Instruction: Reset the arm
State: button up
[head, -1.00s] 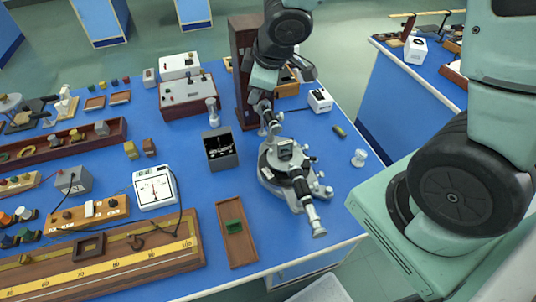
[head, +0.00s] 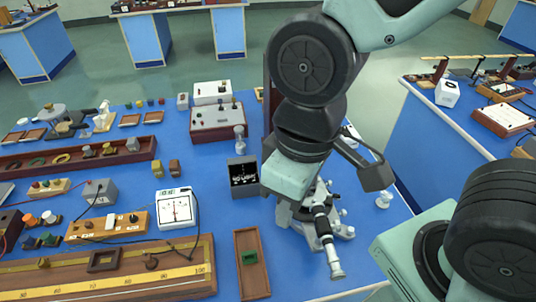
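My arm reaches in from the upper right of the head view and bends down over the blue bench. The pale green hand of my gripper (head: 288,180) hangs in front of the spectrometer (head: 322,222) and covers its upper left part. No held object is visible. The spectrometer stands near the bench's right front edge, its telescope pointing to the front. Whether the hand touches it cannot be told.
A dark box with a display (head: 243,174) and a wooden tray with a green block (head: 240,239) stand left of the spectrometer. A white meter (head: 176,208) and a long scale board (head: 120,287) lie further left. A small clear glass piece (head: 384,200) stands on the right.

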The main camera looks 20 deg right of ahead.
notch_tip(320, 180, down, 12)
jog(key=b, duration=1.2)
jog(key=shift+f, duration=0.15)
